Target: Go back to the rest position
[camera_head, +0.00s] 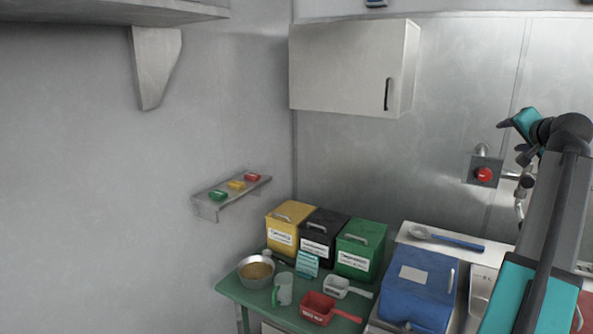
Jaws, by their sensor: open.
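My arm rises along the right side of the camera_head view, bent at a dark joint near its top. My gripper (521,143) is small and partly lost among the dark and teal parts at the arm's end, in front of the metal wall. It is open, and I see nothing held in it. It appears high above the worktop, left of the joint and above the red knob (484,174) on the wall.
A green table (235,291) holds yellow (283,238), black (316,247) and green (352,262) bins, a bowl (256,283) and a red scoop (318,308). A blue box (408,295) stands right of it. A cabinet (345,70) and a small shelf (207,208) are on the walls.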

